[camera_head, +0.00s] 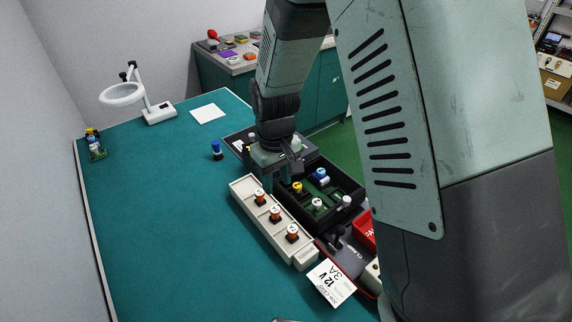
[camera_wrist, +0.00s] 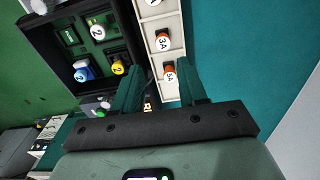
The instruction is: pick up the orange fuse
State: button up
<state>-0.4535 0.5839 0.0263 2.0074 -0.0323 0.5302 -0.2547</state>
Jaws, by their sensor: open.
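Three orange fuses with white labelled tops stand upright in a row in the pale rack (camera_head: 238,190): a near one (camera_head: 292,234), a middle one (camera_head: 275,214) and a far one (camera_head: 260,196). My gripper (camera_head: 264,180) is over the far end of the rack, close to the far fuse, pointing down. In the wrist view my open fingers (camera_wrist: 159,70) are spread, and the fuse marked 5A (camera_wrist: 168,71) appears between their tips. I cannot tell the height gap. The fuse marked 3A (camera_wrist: 163,42) is beyond the fingertips.
A black tray (camera_head: 345,207) beside the rack holds yellow, blue and white-topped parts. A blue-topped part (camera_head: 217,150) stands on the green table. A white card reading 12 V 3A (camera_head: 331,283) lies at the rack's near end. The table left of the rack is clear.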

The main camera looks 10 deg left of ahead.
aim_at(275, 209)
jog(key=f, duration=0.7)
jog(key=shift+s+a+f, duration=0.1)
jog(key=shift+a+f, duration=0.1)
jog(key=shift+a, duration=0.2)
jog(key=shift+w+f, duration=0.2)
jog(key=shift+f, duration=2.55)
grip_shut()
jog(key=shift+r, duration=0.1)
